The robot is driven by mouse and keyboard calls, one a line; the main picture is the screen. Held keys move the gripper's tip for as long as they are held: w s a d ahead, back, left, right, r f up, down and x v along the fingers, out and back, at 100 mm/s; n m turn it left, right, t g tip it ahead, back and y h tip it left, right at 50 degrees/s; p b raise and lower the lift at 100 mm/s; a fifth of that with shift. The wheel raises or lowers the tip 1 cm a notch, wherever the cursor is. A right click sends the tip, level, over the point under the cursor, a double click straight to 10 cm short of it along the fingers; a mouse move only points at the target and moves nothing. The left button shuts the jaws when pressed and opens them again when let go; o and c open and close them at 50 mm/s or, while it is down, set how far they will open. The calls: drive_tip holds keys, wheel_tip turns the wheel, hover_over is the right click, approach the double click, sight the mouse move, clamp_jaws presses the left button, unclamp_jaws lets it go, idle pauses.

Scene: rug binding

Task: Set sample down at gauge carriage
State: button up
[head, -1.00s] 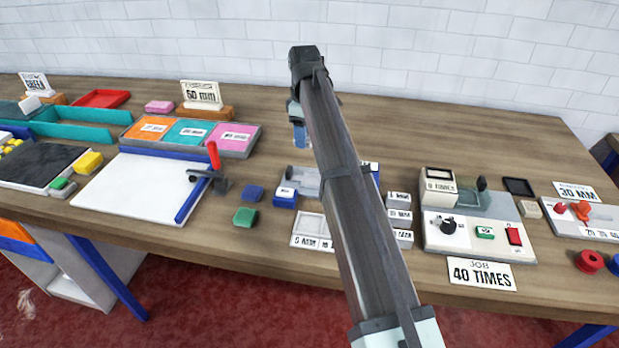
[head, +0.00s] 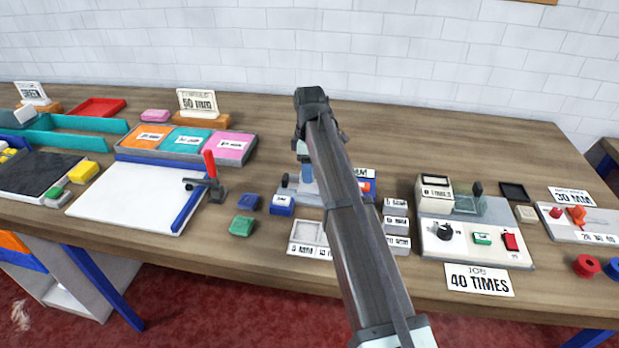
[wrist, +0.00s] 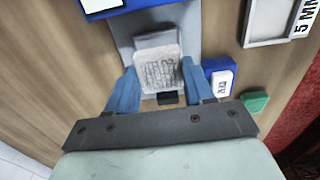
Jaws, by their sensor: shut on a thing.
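My gripper (wrist: 158,76) has blue fingers on both sides of a small pale sample (wrist: 158,62) with a grey, grid-like texture, and is shut on it. In the head view, my gripper (head: 305,172) is low over the gauge, partly hidden by my arm. The gauge's grey base (head: 312,197) shows at the bench's middle; its grey plate also shows in the wrist view (wrist: 187,22). I cannot tell whether the sample touches the plate.
Beside the gauge are a labelled blue block (head: 282,206), a green block (head: 242,226) and a white tray (head: 310,238). Labelled grey blocks (head: 396,222) and a machine with a knob (head: 475,238) stand right. The bench behind the gauge is clear.

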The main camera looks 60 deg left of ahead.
drive_tip(key=shift+f, duration=1.7)
drive_tip(key=shift+f, duration=0.1)
drive_tip(key=o, duration=1)
wheel_tip(320, 180, up, 12)
drive_tip(key=shift+r, duration=0.1)
